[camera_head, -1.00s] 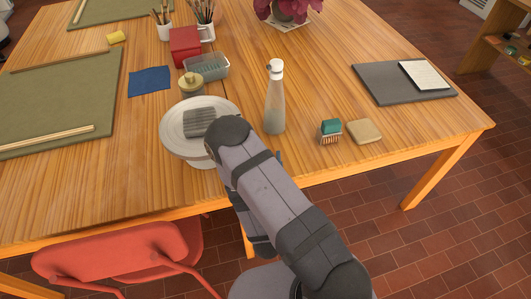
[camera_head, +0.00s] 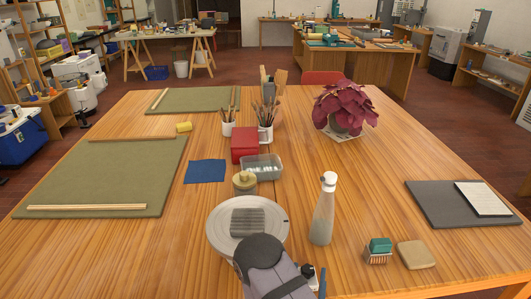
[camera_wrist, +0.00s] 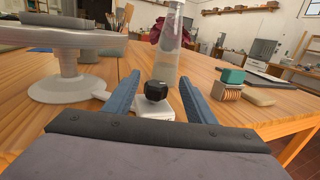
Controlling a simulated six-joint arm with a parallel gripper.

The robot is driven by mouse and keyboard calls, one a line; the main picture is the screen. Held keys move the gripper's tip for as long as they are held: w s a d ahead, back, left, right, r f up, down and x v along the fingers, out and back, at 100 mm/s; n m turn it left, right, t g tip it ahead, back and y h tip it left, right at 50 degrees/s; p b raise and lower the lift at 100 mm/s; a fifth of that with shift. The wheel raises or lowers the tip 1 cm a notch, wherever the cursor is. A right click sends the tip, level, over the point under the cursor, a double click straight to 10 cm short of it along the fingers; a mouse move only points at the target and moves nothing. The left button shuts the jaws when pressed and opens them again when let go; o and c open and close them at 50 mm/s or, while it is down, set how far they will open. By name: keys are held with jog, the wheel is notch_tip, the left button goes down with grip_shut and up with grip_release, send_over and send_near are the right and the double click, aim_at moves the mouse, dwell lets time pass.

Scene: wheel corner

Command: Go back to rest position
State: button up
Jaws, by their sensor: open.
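My gripper (camera_wrist: 160,78) is open in the wrist view, with its two blue fingers apart and nothing held between them. A small white piece with a black knob (camera_wrist: 156,91) shows between and beyond the fingers; I cannot tell whether they touch it. The round grey wheel (camera_head: 217,240) stands at the table's near edge in the head view, with a ribbed grey block (camera_head: 248,221) on top. In the wrist view the wheel's pedestal (camera_wrist: 68,85) is left of the fingers. In the head view, my arm hides the wheel's front and most of the gripper.
A clear bottle (camera_head: 322,220) stands right of the wheel. A green-topped brush (camera_head: 379,249) and tan sponge (camera_head: 416,255) lie farther right. A lidded jar (camera_head: 244,183), glassy box (camera_head: 262,168) and red box (camera_head: 244,145) stand behind. The wooden table (camera_head: 350,170) is bare around the middle right.

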jog(key=s+d+r+m+g+h+p, duration=0.1)
jog(key=s+d+r+m+g+h, duration=0.3)
jog(key=d+r+m+g+h, duration=0.3)
jog(key=s+d+r+m+g+h+p, duration=0.2)
jog(key=s+d+r+m+g+h, duration=0.25)
jog(key=d, duration=0.45)
jog(key=s+d+m+g+y+p, duration=0.1)
jog(key=s+d+m+g, duration=0.1)
jog(key=s+m+g, duration=0.55)
jog(key=s+a+f+m+g+y+p, duration=0.2)
jog(key=s+a+f+m+g+y, duration=0.15)
jog(key=s+a+m+y, duration=0.55)
jog(key=w+a+r+m+t+y+p, duration=0.1)
jog(key=w+a+r+m+t+y, duration=0.2)
jog(key=w+a+y, duration=0.4)
jog(key=shift+w+a+m+t, duration=0.8)
jog(key=shift+a+t, duration=0.15)
jog(key=shift+a, duration=0.05)
